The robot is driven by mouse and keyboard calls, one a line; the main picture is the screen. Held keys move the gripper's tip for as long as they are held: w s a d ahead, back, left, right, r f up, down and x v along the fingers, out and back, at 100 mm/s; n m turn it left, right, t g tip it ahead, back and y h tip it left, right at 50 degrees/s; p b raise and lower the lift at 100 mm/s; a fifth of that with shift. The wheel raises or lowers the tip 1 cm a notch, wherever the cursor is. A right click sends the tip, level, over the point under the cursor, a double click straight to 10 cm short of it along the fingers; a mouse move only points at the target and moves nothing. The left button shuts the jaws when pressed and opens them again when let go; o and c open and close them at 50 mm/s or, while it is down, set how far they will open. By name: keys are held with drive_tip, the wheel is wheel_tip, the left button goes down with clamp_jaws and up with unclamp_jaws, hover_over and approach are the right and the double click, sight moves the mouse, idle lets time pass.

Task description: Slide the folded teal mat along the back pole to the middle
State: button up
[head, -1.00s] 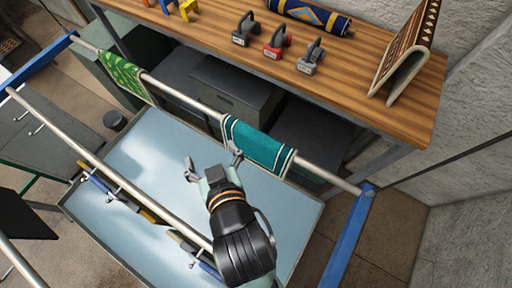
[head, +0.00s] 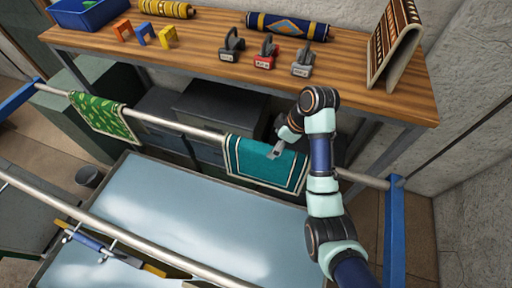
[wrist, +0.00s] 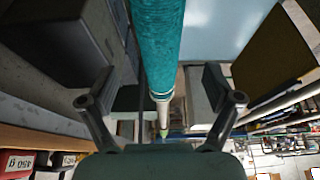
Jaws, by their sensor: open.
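The folded teal mat (head: 250,158) with white stripes hangs over the back pole (head: 180,127), right of the pole's middle. My gripper (head: 276,149) is at the mat's upper edge, toward its right side. One finger shows in front of the mat; the other is hidden in the head view. In the wrist view, my gripper (wrist: 163,103) is open, with one finger on each side of the teal mat (wrist: 157,40) and a gap visible on both sides. The bare pole (wrist: 163,113) shows past the mat's end.
A green patterned mat (head: 100,113) hangs on the same pole at the left, with bare pole between the two mats. A wooden shelf (head: 210,62) behind holds clamps, rolled rugs and a folded striped rug (head: 395,45). A front pole (head: 100,235) runs over the pale tray (head: 170,200).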

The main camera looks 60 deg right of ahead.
sight(253, 145)
drive_tip(key=b+x, duration=0.1)
drive_tip(key=x, duration=0.6)
drive_tip(key=shift+w+f, duration=0.1)
drive_tip(key=shift+f, duration=0.25)
drive_tip(key=c, duration=1.7)
drive_tip(key=shift+w+a+b, duration=0.2)
drive_tip(key=shift+w+b, duration=0.15)
drive_tip(key=shift+w, duration=1)
drive_tip(key=shift+w+a+b, duration=0.15)
drive_tip(key=shift+w+b, duration=0.15)
drive_tip(key=shift+w, duration=1.1)
drive_tip(key=shift+w+a+b, duration=0.2)
drive_tip(key=shift+w+b, duration=0.25)
drive_tip(key=shift+w, duration=0.9)
drive_tip(key=shift+w+a+b, duration=0.15)
drive_tip(key=shift+w+b, duration=0.3)
drive_tip(key=shift+w, duration=0.9)
